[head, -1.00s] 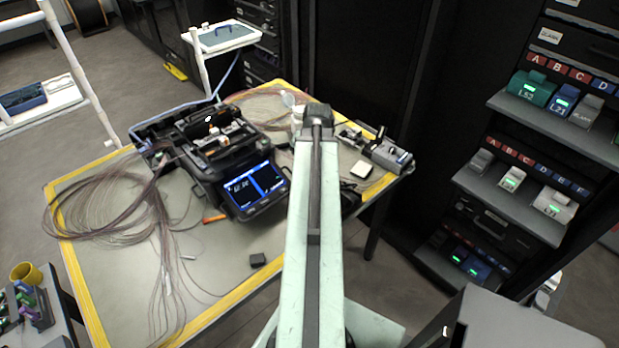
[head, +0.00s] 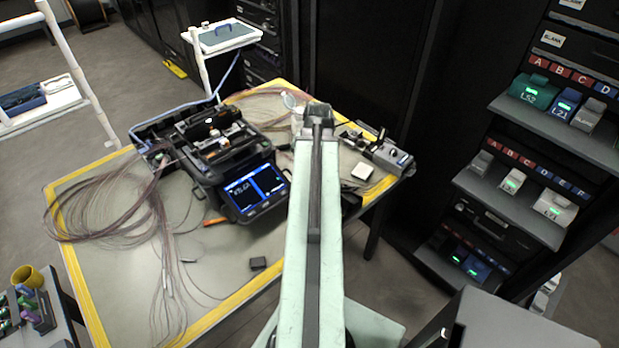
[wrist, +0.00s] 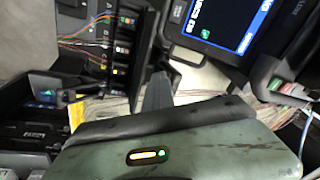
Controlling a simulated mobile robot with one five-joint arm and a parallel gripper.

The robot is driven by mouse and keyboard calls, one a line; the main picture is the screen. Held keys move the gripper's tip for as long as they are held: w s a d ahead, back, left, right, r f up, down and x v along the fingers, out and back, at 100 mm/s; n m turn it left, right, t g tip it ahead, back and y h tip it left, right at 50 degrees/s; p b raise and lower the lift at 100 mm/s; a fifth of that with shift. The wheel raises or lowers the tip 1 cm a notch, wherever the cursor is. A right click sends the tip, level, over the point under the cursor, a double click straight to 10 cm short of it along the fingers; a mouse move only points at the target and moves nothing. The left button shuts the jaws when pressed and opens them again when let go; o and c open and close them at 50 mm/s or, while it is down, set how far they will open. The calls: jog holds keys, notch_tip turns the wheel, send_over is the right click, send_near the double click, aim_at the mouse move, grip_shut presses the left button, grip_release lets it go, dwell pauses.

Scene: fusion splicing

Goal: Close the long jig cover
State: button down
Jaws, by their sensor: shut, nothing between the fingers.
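A small grey device (head: 392,157) with a dark upright piece (head: 381,133) sits at the table's right corner, right of my arm's end. It may be the long jig with its cover raised, but it is too small to be sure. My gripper (wrist: 158,92) shows in the wrist view as a narrow grey shape beyond my green wrist housing, shut and empty. In the head view my arm reaches over the table, and its own links hide the fingers. I cannot tell whether the fingers touch anything.
The black splicer (head: 225,150) stands left of my arm, its lit screen (head: 255,188) facing me; the screen also shows in the wrist view (wrist: 225,20). Loose fibre bundles (head: 110,205) cover the table's left. A small black block (head: 258,263) lies near the front. Racks (head: 520,190) stand right.

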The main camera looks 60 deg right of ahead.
jog(key=s+a+r+g+p, duration=0.1)
jog(key=s+r+g+p, duration=0.1)
jog(key=s+r+p, duration=0.2)
jog(key=shift+a+r+y+p, duration=0.15)
jog(key=shift+r+y+p, duration=0.25)
jog(key=shift+r+p, duration=0.1)
